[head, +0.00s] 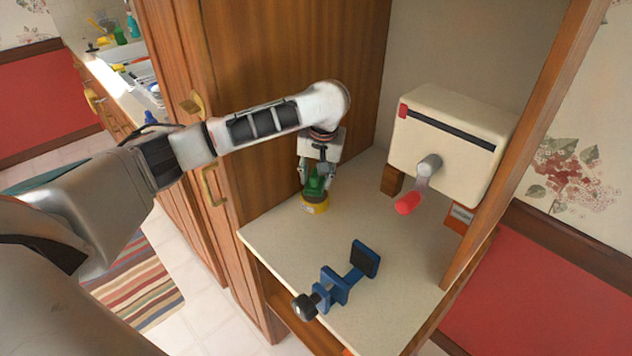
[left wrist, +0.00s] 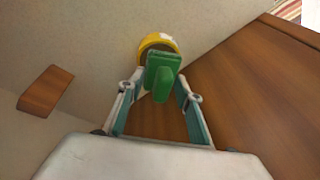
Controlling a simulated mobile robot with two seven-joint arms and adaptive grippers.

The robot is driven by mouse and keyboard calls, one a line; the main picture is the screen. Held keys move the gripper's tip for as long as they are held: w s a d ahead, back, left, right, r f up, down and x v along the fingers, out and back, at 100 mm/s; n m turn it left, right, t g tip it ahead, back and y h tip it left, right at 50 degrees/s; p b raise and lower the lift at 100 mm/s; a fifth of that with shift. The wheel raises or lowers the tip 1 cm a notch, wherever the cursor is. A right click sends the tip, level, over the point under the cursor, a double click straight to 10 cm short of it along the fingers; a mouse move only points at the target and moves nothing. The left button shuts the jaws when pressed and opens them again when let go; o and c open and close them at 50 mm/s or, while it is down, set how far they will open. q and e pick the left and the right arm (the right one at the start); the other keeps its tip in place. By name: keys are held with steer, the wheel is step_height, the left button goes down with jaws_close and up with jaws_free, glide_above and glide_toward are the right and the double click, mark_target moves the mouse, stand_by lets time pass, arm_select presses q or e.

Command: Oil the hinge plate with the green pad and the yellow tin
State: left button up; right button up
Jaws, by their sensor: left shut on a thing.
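My left gripper (head: 317,176) is shut on the green pad (head: 314,187), with its fingers pointing down. The left wrist view shows the green pad (left wrist: 161,72) between the two fingers (left wrist: 160,94). The yellow tin (head: 315,207) stands on the pale countertop near the wooden panel. The pad is right at the tin's top; I cannot tell whether they touch. The tin (left wrist: 154,42) is partly hidden behind the pad in the left wrist view. I cannot make out a hinge plate with certainty. My right gripper is not in view.
A cream box (head: 448,150) with a red-handled crank (head: 408,203) stands at the back right on a brown block (head: 392,180). A blue clamp (head: 346,277) lies at the front. A tall wooden panel (head: 290,60) rises on the left. The counter (head: 290,240) is clear between tin and clamp.

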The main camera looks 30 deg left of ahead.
mark_target(315, 170)
arm_select(q)
steer(key=shift+r, duration=2.35)
